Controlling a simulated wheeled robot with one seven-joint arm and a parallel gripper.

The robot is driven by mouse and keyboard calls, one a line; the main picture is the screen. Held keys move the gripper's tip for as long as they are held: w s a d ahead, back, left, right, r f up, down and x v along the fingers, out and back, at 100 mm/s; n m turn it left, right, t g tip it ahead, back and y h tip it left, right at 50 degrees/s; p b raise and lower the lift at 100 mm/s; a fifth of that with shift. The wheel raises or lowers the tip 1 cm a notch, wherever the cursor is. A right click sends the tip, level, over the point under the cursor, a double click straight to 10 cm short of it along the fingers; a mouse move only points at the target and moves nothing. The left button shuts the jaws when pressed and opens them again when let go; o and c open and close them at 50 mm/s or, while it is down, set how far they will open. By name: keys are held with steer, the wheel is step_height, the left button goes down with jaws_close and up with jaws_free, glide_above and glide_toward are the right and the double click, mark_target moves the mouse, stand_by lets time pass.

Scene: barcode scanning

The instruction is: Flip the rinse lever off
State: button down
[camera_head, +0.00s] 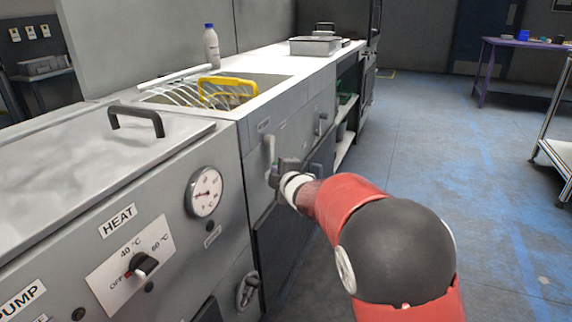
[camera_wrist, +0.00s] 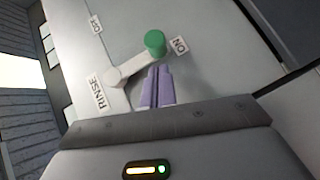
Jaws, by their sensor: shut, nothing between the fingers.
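The rinse lever (camera_wrist: 133,65) is a pale grey arm with a green knob (camera_wrist: 155,42) at its end, mounted on a grey panel. In the wrist view it points toward the ON label (camera_wrist: 180,45). The RINSE label (camera_wrist: 97,93) is near its pivot, and another small label (camera_wrist: 95,24), too small to read surely, is farther along. My gripper (camera_wrist: 159,70) is shut and empty, its purple fingertips close beside the lever, just below the knob; I cannot tell if they touch. In the head view the lever (camera_head: 269,150) shows pale on the front panel, with my gripper (camera_head: 277,170) beside it.
A gauge (camera_head: 204,192), a heat knob (camera_head: 143,264) and a lower valve handle (camera_head: 247,289) are on the nearer front panel. A rack with a yellow item (camera_head: 222,84) sits in the sink above. The blue floor to the right is open.

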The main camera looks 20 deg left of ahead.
steer(key=shift+w+f, duration=0.2)
steer(key=shift+w, duration=0.45)
steer(key=shift+f, duration=0.1)
steer(key=shift+w+f+b, duration=0.1)
steer(key=shift+w+b, duration=0.05)
steer(key=shift+b, duration=0.9)
